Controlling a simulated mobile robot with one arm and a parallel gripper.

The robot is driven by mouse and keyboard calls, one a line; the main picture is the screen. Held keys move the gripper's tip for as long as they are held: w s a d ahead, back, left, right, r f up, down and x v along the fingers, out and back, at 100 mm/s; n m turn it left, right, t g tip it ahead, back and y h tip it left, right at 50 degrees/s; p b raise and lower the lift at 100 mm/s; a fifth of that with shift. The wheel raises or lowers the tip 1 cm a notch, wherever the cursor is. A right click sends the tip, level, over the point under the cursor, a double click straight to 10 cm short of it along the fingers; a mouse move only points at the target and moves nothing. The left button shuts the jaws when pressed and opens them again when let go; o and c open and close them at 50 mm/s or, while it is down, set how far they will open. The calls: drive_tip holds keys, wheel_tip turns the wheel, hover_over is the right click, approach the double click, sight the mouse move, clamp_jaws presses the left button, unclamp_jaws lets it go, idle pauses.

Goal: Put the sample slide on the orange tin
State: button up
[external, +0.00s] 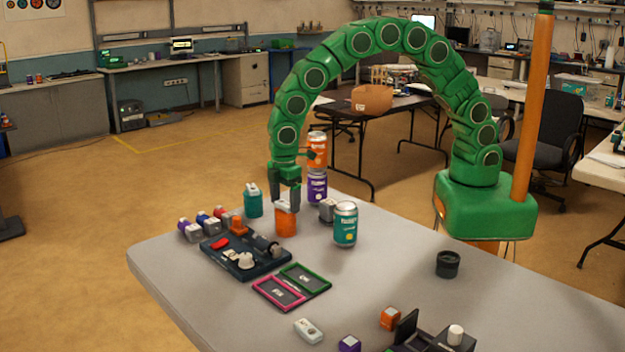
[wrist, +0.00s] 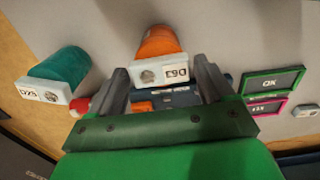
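A small orange tin (external: 286,224) stands on the table with a white slide (external: 284,206) flat on its top. In the wrist view the same orange tin (wrist: 158,42) carries the slide (wrist: 162,70), which has a printed label and a round grey spot. My gripper (external: 287,206) points down over this tin. In the wrist view its fingers (wrist: 161,75) are apart, one on each side of the slide, with gaps showing. A similar slide (wrist: 45,95) lies on a teal tin (external: 253,205). Another small white slide-like piece (external: 309,331) lies on the table.
An orange can (external: 317,150) stacked on a purple can (external: 317,188) stands close behind my gripper. A teal can (external: 345,226) is to the right. A dark tray (external: 245,266) of parts and pink and green frames (external: 304,278) lie in front. A black cup (external: 448,264) stands right.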

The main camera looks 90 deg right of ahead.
sight(285, 203)
drive_tip(key=shift+o, duration=0.8)
drive_tip(key=shift+r, duration=0.1)
wheel_tip(285, 203, up, 12)
drive_tip(key=f, duration=0.1)
drive_tip(key=s+d+r+m, duration=0.2)
drive_tip(key=s+d+r, duration=0.5)
drive_tip(key=s+d, duration=0.1)
drive_tip(key=s+d+m, duration=0.2)
drive_tip(key=s+d, duration=0.2)
drive_tip(key=s, duration=0.8)
drive_tip(key=s+d+r+m+g, duration=0.1)
drive_tip(key=s+d, duration=0.4)
drive_tip(key=s, duration=0.7)
drive_tip(key=s+d+r+m, duration=0.1)
drive_tip(key=s+d+m, duration=0.3)
drive_tip(key=s, duration=0.8)
drive_tip(key=shift+d+r+g, duration=0.15)
drive_tip(key=shift+d+g, duration=0.25)
drive_tip(key=shift+d, duration=0.3)
